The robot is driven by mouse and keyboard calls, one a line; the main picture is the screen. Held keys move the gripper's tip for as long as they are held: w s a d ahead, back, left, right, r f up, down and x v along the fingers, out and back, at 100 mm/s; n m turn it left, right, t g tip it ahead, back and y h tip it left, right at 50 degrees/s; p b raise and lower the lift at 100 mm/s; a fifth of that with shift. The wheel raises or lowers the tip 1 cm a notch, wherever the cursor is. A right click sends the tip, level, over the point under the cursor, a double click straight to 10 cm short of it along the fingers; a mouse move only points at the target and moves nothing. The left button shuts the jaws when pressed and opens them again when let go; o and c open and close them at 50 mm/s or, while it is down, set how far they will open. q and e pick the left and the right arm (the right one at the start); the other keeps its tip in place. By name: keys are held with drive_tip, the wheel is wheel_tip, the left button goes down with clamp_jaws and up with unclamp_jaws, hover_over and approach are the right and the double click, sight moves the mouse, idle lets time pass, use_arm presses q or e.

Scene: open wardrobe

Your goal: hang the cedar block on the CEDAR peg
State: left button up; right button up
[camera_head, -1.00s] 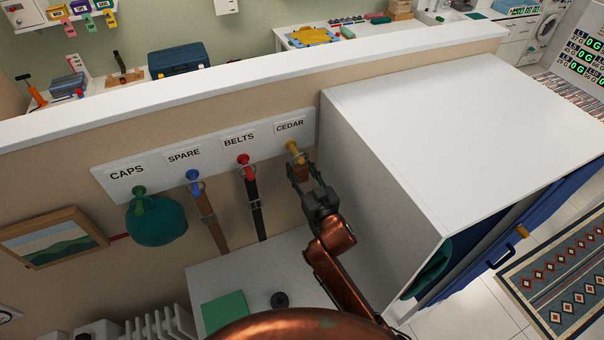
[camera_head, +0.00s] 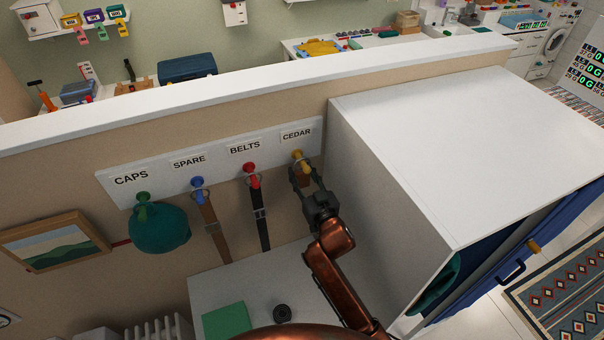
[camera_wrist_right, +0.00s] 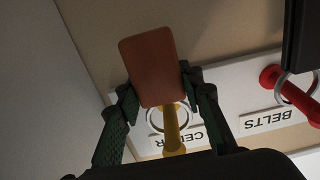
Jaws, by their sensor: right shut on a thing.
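The cedar block (camera_wrist_right: 150,66) is a reddish-brown slab with a metal ring (camera_wrist_right: 152,118) at its lower end in the wrist view. My right gripper (camera_wrist_right: 160,92) is shut on the block, one finger on each side. The yellow CEDAR peg (camera_head: 298,156) is at the right end of the white peg board. In the wrist view the peg (camera_wrist_right: 172,128) overlaps the ring; the ring seems to be around it, but I cannot be sure. In the head view my right gripper (camera_head: 305,182) is just below the peg and largely hides the block. My left gripper is not in view.
The red BELTS peg (camera_head: 252,169) holds a dark belt, the blue SPARE peg (camera_head: 197,183) a brown strap, and the green CAPS peg (camera_head: 143,198) a teal cap. The white wardrobe (camera_head: 440,150) stands close on the right. A low white surface lies below the pegs.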

idle(0.4)
drive_tip(key=o, duration=1.2)
drive_tip(key=v, duration=1.2)
